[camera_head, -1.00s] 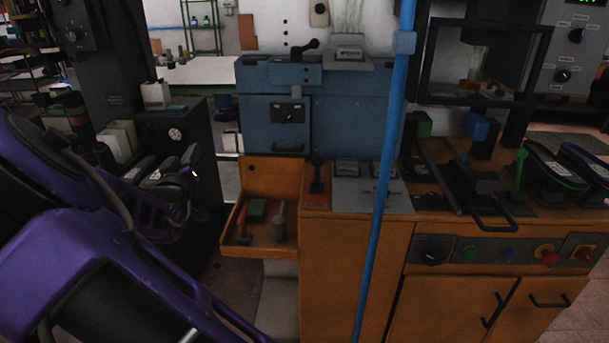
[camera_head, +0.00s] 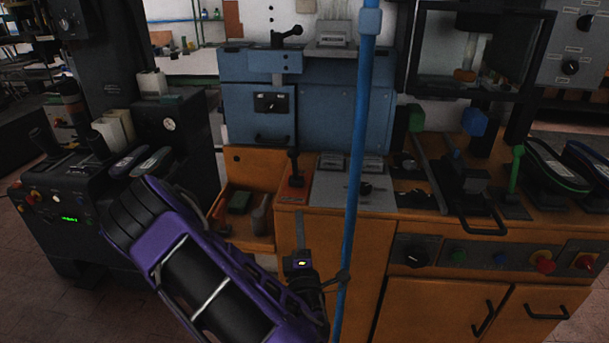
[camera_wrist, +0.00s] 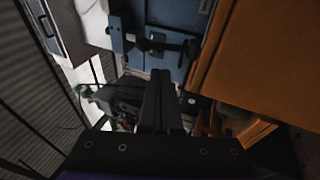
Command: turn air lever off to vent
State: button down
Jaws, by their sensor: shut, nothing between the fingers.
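Several levers show, and I cannot tell for certain which is the air lever. A black lever (camera_head: 294,166) stands upright on an orange-red plate at the bench's left end. Another black lever (camera_head: 286,38) with a ball end sits on top of the blue cabinet, pointing right. A green-handled lever (camera_head: 515,168) stands at the right. My gripper (camera_head: 299,216) is in front of the bench's left end, below the orange-red plate, apart from the levers. In the wrist view its fingers (camera_wrist: 160,74) are together and empty, with a dark handle (camera_wrist: 165,42) on the blue cabinet beyond.
A vertical blue pipe (camera_head: 355,180) stands close to the right of my wrist. The blue cabinet (camera_head: 345,105) rises behind the bench (camera_head: 345,238). An open wooden tray (camera_head: 262,240) with tools lies left of my gripper. A black machine (camera_head: 70,205) stands farther left.

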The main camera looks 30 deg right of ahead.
aim_at(295, 162)
jog(key=p+x, duration=0.1)
jog(key=x, duration=1.3)
jog(key=p, duration=0.1)
jog(key=r+g+p, duration=0.1)
jog(key=p, duration=0.1)
jog(key=shift+w+d+r+y, duration=0.2)
jog(key=shift+w+r+y, duration=0.1)
jog(key=shift+w, duration=0.1)
jog(key=g+p, duration=0.1)
jog(key=p, duration=0.1)
jog(key=w+d+r+m+g+p, duration=0.1)
jog(key=p, duration=0.1)
jog(key=shift+w+r+g, duration=0.15)
jog(key=shift+w+g, duration=0.05)
jog(key=shift+g, duration=0.1)
jog(key=w+d+g, duration=0.1)
jog(key=w+d+y, duration=0.1)
jog(key=shift+w+g, duration=0.4)
